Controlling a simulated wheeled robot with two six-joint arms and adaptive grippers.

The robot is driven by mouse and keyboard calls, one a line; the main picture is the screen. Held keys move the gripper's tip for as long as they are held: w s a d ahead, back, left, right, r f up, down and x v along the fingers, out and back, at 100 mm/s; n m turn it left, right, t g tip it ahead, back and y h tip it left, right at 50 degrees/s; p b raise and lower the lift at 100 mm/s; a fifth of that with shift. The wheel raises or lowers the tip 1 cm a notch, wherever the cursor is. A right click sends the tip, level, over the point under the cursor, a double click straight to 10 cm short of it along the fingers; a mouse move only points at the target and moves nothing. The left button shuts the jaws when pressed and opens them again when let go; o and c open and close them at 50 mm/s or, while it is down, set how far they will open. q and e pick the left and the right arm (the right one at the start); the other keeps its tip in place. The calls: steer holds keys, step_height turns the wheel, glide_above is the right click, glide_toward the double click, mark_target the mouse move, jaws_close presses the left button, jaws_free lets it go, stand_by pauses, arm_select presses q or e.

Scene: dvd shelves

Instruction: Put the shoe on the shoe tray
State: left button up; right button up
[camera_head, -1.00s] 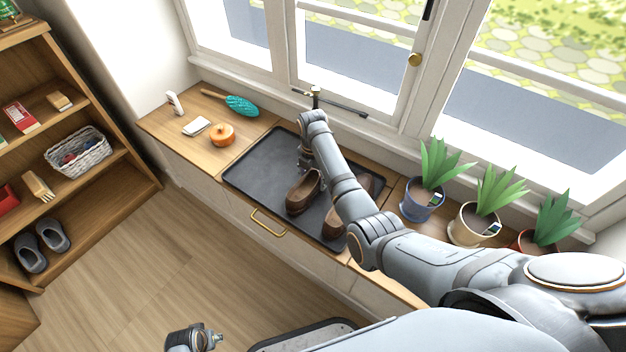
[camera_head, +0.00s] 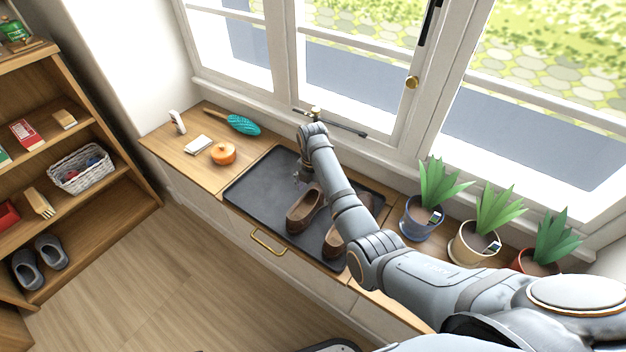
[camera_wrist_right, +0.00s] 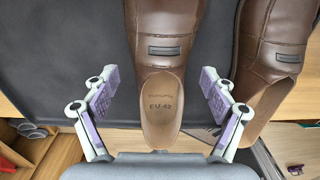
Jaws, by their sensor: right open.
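The left shoe (camera_head: 305,211) shows clearly in the head view; the right shoe (camera_head: 334,240) is partly hidden behind my right arm. In the right wrist view, the open heel of one shoe (camera_wrist_right: 162,100) lies between the spread fingers of my right gripper (camera_wrist_right: 160,105), with gaps on both sides. The other shoe (camera_wrist_right: 275,60) is to its right on the tray (camera_wrist_right: 65,60). In the head view the right gripper (camera_head: 303,178) is small and mostly hidden. My left gripper is out of view.
A shelf unit (camera_head: 110,208) with grey slippers (camera_head: 50,252) stands at the left. The tray's left part is bare.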

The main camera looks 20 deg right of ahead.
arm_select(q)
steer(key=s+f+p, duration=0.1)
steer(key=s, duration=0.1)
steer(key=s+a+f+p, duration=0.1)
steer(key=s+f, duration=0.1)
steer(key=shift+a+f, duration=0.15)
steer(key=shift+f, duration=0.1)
arm_select(e)
step_height(320, 180, up, 10)
steer(key=shift+f, duration=0.15)
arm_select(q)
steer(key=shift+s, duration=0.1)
arm_select(e)
steer(key=shift+a+f, duration=0.1)
